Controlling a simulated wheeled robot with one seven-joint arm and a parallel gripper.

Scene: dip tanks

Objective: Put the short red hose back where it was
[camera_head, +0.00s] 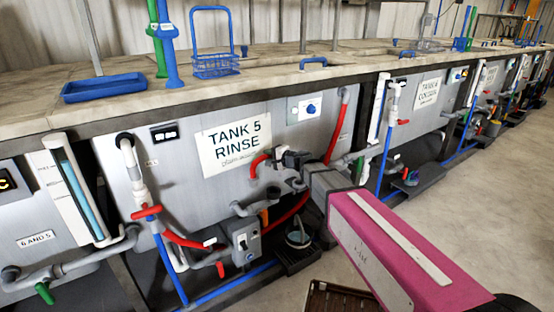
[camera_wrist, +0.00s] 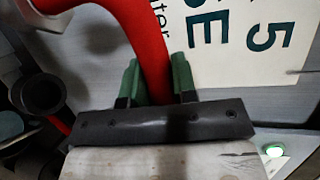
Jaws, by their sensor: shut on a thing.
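The short red hose (camera_head: 257,166) curves out from my gripper (camera_head: 278,158) in front of the Tank 5 panel, just below the "TANK 5 RINSE" sign (camera_head: 235,143). In the wrist view the red hose (camera_wrist: 148,45) passes between the two green fingers of my gripper (camera_wrist: 154,82), which are shut on it. The hose bends to the upper left there, and its far end is out of that view. In the head view my gripper and arm hide its other end. I cannot tell whether either end touches a fitting.
A dark round pipe mouth (camera_wrist: 42,94) lies left of my gripper in the wrist view. Below my gripper are a grey switch box (camera_head: 244,243), a longer red hose (camera_head: 290,214) and a pump on a black tray (camera_head: 298,258). The floor (camera_head: 470,215) at right is clear.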

